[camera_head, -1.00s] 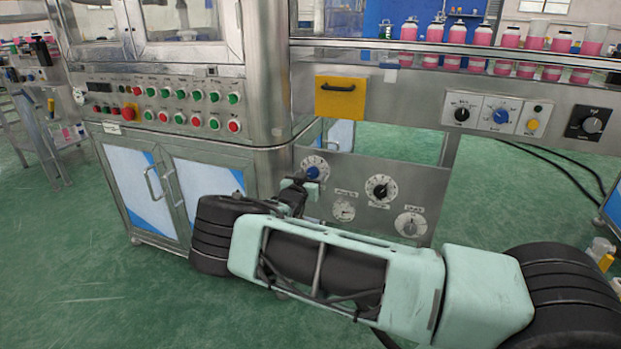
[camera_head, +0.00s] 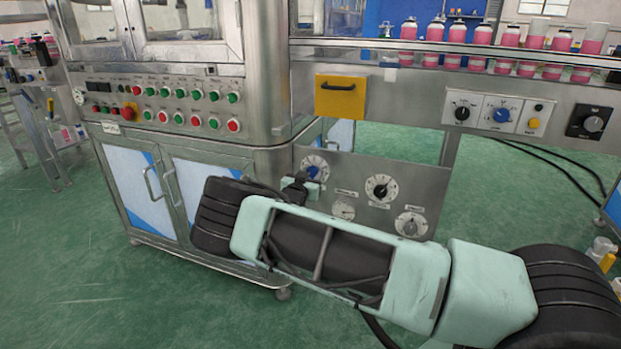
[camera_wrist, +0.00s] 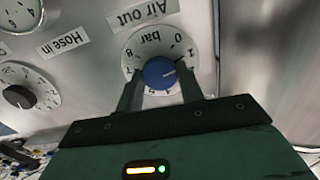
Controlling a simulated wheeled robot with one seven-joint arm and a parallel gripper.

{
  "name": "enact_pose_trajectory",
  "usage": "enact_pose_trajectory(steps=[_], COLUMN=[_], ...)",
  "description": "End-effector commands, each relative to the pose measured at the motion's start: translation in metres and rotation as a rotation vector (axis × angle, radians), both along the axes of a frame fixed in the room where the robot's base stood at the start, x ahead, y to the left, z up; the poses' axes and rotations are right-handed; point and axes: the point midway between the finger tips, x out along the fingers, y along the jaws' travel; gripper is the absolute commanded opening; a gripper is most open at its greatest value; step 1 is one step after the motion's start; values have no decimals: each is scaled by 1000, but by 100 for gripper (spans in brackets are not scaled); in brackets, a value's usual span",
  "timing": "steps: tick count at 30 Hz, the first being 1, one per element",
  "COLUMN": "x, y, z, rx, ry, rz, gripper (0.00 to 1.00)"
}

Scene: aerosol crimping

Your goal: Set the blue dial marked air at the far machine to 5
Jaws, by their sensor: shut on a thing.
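The blue dial (camera_head: 313,172) sits at the upper left of the low metal panel, on a round white scale. In the wrist view the dial (camera_wrist: 158,74) shows upside down under labels "Air Out" and "bar". My gripper (camera_wrist: 161,90) is shut on the dial, one finger on each side. The fingers hide part of the scale. In the head view my gripper (camera_head: 301,186) is small and partly hidden by my wrist.
Another blue dial (camera_head: 501,115) is on the upper rail. A steel cabinet (camera_head: 200,190) stands close to the left.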

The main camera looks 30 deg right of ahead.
Motion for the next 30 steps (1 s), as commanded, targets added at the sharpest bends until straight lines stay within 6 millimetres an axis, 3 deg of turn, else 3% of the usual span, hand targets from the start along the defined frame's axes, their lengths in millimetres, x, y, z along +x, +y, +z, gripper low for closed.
enact_pose_trajectory(steps=[30], x=[0], y=[-1], z=[-3], rx=[570], ry=[-732], rz=[-2], gripper=[14])
